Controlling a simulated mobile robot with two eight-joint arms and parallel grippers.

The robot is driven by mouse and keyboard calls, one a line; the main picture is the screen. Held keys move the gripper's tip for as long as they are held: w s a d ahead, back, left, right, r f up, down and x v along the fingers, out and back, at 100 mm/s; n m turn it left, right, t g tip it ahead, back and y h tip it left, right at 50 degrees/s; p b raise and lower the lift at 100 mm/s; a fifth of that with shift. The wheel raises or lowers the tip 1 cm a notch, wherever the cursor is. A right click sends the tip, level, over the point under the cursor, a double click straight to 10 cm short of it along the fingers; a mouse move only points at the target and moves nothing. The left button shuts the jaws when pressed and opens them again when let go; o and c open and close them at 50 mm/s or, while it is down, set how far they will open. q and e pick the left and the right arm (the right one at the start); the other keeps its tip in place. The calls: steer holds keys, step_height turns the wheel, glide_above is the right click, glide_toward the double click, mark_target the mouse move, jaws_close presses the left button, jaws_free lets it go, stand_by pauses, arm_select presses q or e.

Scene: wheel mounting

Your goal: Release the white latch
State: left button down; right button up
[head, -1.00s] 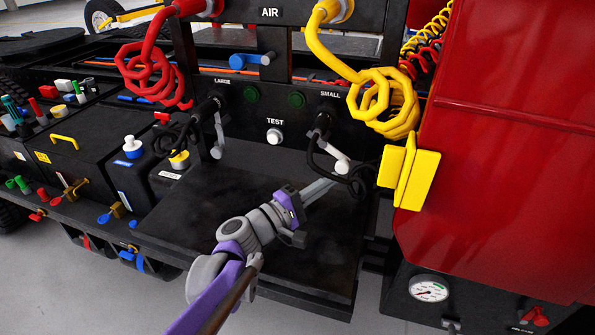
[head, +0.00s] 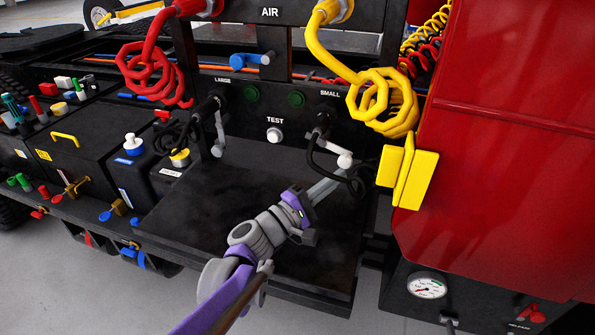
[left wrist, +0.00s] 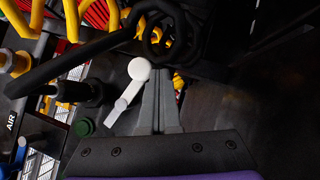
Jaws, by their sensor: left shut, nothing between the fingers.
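The white latch (head: 344,160) is a short arm with a round white end, below the SMALL label on the black panel. It points down and to the right. In the left wrist view the latch (left wrist: 138,69) lies just left of my fingertips. My left gripper (head: 331,181) is shut and empty, with its fingertips right beside the latch's round end. They look very close or touching; I cannot tell which. In the left wrist view the gripper (left wrist: 160,85) shows two grey fingers together. My right gripper is not in view.
A black cable (head: 318,160) loops around the latch. A yellow coiled hose (head: 385,105) and yellow handle (head: 407,172) are to the right, beside the red cab (head: 510,140). A black shelf (head: 200,215) lies below. A white TEST knob (head: 274,135) is to the left.

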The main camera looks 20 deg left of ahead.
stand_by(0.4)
arm_select(q)
steer(key=b+v, duration=0.1)
steer(key=v, duration=1)
